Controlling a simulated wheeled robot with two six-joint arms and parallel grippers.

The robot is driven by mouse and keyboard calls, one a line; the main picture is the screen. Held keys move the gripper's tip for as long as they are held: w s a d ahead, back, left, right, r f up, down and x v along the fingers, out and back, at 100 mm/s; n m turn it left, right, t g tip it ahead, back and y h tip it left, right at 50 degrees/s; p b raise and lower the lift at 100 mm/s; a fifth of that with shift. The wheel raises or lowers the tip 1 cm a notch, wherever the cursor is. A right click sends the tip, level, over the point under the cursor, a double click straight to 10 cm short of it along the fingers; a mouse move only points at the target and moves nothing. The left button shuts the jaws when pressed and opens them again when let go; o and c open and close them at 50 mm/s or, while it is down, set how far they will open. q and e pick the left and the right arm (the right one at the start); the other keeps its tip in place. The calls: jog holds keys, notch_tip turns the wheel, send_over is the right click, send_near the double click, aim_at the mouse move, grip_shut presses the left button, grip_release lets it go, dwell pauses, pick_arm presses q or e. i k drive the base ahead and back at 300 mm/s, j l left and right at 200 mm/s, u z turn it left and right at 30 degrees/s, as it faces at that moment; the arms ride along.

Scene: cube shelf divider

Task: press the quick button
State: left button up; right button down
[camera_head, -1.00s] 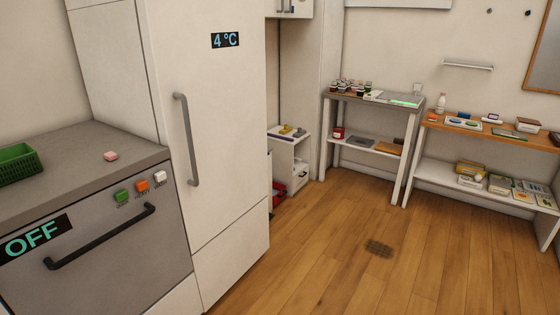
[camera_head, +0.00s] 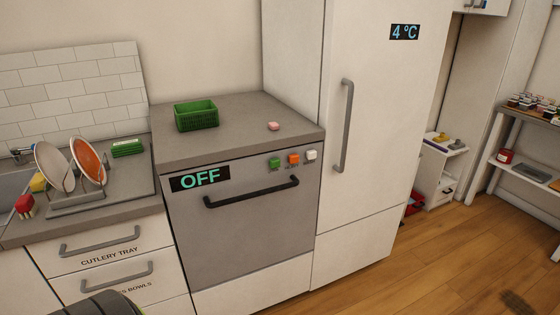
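Three buttons sit in a row at the upper right of the dishwasher front (camera_head: 240,225): a green button (camera_head: 275,163), an orange button (camera_head: 293,159) and a white button (camera_head: 311,155). Small labels under them are too small to read, so I cannot tell which is the quick button. The display (camera_head: 200,179) reads OFF. The dark dishwasher handle (camera_head: 252,192) runs below the buttons, and the door is shut. Neither gripper shows in the head view. A dark rounded part at the bottom left edge seems to be mine.
A green basket (camera_head: 196,116) and a pink item (camera_head: 273,126) lie on the counter above. A dish rack with plates (camera_head: 88,160) stands left, above drawers (camera_head: 105,242). A tall fridge (camera_head: 375,120) stands right. Wooden floor (camera_head: 440,260) is clear at the right.

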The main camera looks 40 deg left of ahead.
aim_at(274, 163)
jog(key=u, duration=1.6)
